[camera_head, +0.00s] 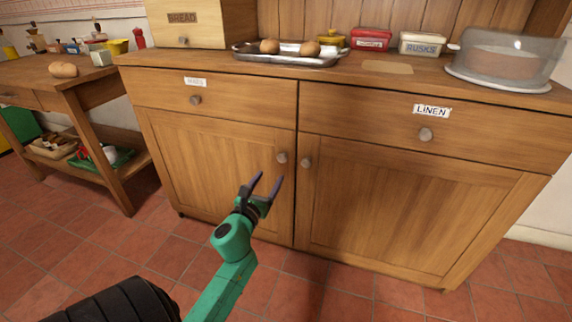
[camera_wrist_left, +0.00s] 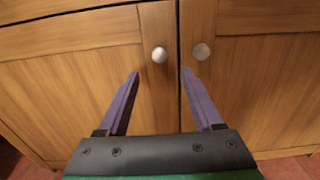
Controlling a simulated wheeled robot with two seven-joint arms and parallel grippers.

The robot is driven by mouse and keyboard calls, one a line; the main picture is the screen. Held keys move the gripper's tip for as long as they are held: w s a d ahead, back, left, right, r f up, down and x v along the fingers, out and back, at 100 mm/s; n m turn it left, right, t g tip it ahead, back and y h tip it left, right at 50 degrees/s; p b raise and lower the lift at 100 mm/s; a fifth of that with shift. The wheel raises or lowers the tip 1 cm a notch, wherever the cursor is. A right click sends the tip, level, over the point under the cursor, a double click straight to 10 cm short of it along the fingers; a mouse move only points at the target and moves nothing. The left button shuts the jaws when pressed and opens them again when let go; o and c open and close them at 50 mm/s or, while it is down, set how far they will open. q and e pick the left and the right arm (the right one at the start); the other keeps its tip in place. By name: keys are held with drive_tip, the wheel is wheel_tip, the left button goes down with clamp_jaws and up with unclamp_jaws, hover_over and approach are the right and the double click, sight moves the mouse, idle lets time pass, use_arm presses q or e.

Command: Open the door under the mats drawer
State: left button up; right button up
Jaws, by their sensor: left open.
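The wooden cabinet has a left drawer (camera_head: 225,99) with a small white label, too blurred to read surely, and a right drawer labelled LINEN (camera_head: 432,111). Under the left drawer is a shut door (camera_head: 215,165) with a round grey knob (camera_head: 282,158) near its right edge. The knob also shows in the left wrist view (camera_wrist_left: 159,55). My left gripper (camera_head: 263,183) is open and empty, in front of this door and a little below and left of the knob. In the left wrist view its purple fingers (camera_wrist_left: 159,72) point towards the knob. My right gripper is not in view.
The right door (camera_head: 410,210) is shut, its knob (camera_head: 306,162) close beside the left one. A tray (camera_head: 290,60) with bread rolls, a bread box (camera_head: 187,22) and tins stand on top. A side table (camera_head: 85,80) stands at left. The tiled floor in front is clear.

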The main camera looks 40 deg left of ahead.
sight(281, 159)
use_arm(q)
drive_tip(key=b+x, duration=0.1)
drive_tip(key=x, duration=0.8)
drive_tip(key=shift+w+a, duration=0.15)
drive_tip(key=shift+w, duration=0.05)
clamp_jaws()
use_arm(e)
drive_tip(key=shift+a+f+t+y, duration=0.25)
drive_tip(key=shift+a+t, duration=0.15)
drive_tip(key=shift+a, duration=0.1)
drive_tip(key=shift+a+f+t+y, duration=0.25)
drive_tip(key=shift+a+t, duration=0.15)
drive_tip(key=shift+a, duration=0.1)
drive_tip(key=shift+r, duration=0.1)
